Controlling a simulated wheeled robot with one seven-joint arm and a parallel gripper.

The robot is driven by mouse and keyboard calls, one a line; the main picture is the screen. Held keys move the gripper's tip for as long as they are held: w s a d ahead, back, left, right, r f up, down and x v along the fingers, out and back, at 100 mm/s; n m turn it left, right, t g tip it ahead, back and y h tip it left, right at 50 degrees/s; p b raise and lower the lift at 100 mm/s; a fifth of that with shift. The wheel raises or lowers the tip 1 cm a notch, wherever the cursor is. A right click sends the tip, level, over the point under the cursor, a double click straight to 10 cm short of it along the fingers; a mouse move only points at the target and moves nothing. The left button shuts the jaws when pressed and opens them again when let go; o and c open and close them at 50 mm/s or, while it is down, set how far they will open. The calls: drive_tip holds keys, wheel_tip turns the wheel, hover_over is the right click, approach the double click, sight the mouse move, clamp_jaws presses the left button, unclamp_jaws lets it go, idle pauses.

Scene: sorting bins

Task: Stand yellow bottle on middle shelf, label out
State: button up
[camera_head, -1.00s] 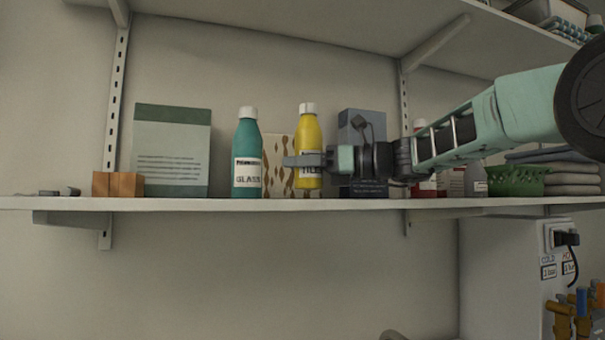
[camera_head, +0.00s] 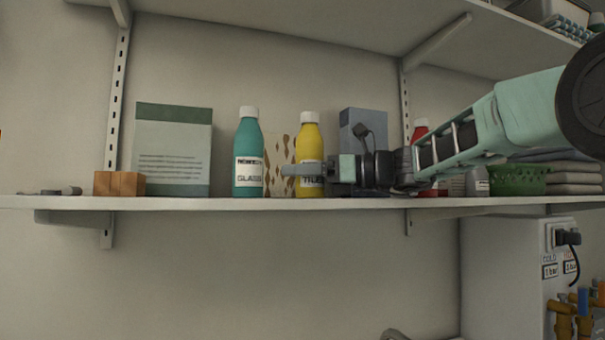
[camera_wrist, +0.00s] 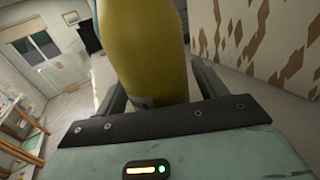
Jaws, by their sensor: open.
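The yellow bottle (camera_head: 309,142) with a white cap stands upright on the shelf (camera_head: 250,204), right of the teal bottle (camera_head: 248,145). Its label faces the head camera, with part of the lettering visible below my finger. My gripper (camera_head: 300,170) reaches in from the right at the bottle's lower half, one finger crossing in front of the label. In the wrist view the yellow bottle (camera_wrist: 152,50) is between my two open fingers (camera_wrist: 160,88). Its base is hidden there by the gripper body.
A patterned board (camera_head: 280,150) is behind the bottles. A grey-blue box (camera_head: 350,125) stands right of the yellow bottle, partly behind my gripper. A green-white panel (camera_head: 173,150) and wooden block (camera_head: 119,184) are at left. A green basket (camera_head: 520,180) is at right.

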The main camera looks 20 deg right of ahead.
drive_tip(key=b+v, duration=0.3)
drive_tip(key=v, duration=0.9)
drive_tip(key=shift+r, duration=0.15)
